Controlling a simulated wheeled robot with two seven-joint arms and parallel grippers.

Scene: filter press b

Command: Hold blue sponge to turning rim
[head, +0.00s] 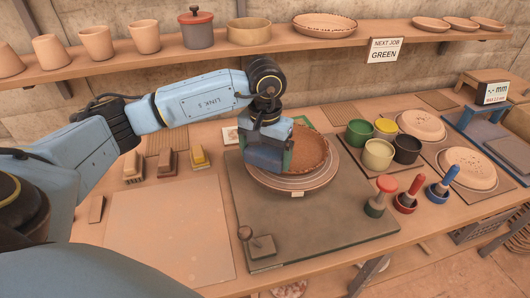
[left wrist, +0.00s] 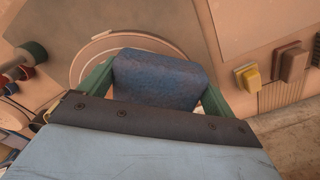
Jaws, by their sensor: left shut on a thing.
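My left gripper (head: 268,155) is over the left part of a round turning plate (head: 325,178) that bears a brown dish (head: 308,152). In the left wrist view its green fingers (left wrist: 157,88) are shut on a blue sponge (left wrist: 160,78), one finger at each end. The sponge is at or just above the dish's near-left rim. I cannot tell whether it touches. The gripper and sponge hide the left part of the dish in the head view. My right gripper is not in view.
Sponges or brushes (head: 168,162) stand left of the dark mat (head: 340,225). A small knob stand (head: 260,246) is at the mat's front. The pale board (head: 165,230) is clear. A sign (head: 384,50) reads "NEXT JOB GREEN".

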